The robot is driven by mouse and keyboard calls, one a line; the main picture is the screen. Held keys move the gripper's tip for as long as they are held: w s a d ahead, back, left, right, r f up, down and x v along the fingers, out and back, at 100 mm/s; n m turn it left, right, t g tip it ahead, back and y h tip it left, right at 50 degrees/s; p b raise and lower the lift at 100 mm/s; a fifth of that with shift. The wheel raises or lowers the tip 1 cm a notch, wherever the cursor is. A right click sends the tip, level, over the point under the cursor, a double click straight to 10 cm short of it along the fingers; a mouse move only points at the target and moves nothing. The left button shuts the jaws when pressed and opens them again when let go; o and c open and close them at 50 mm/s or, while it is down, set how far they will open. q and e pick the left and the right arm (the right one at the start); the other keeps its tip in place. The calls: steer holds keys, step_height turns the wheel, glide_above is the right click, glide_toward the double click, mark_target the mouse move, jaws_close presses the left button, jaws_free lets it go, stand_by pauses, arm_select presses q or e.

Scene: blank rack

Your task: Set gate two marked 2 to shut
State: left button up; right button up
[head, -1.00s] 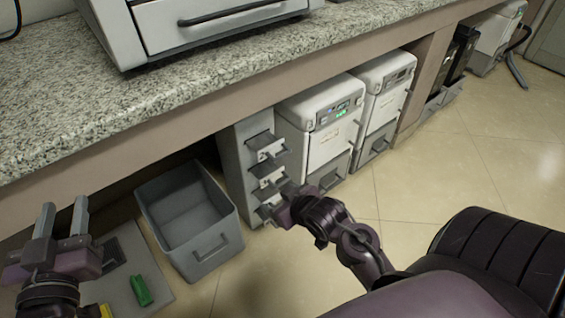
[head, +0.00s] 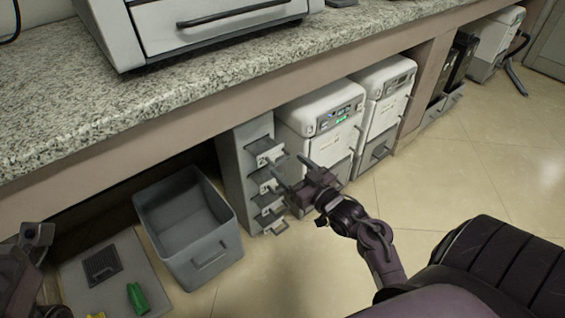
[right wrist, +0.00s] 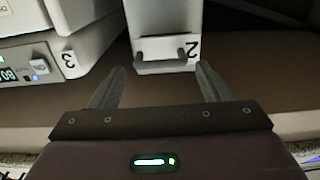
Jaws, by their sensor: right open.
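A tall grey rack (head: 233,170) stands under the counter, with several small dark gates with pale fronts jutting from its face. My right gripper (head: 281,172) is in front of the rack. In the wrist view its fingers (right wrist: 158,85) are spread and empty, with the handle beyond and between them. My left gripper (head: 30,245) is at the left edge, partly cut off; its jaws are unclear.
A grey open bin (head: 187,225) stands left of the rack. White machines (head: 320,115) stand close to its right. A green object (head: 137,298) lies on a grey board at lower left. The floor at right is clear.

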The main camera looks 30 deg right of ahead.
mark_target(282, 160)
steer(key=w+b, duration=0.1)
steer(key=w, duration=0.3)
steer(key=shift+a, duration=0.15)
steer(key=c, duration=1.1)
steer(key=w, duration=0.2)
steer(key=w+p, duration=0.1)
steer(key=w, duration=0.3)
steer(key=shift+w+a+p, duration=0.1)
steer(key=shift+a+p, duration=0.15)
steer(key=shift+p, duration=0.05)
steer(key=shift+c, duration=0.2)
steer(key=shift+d+r, duration=0.1)
steer(key=shift+r, duration=0.05)
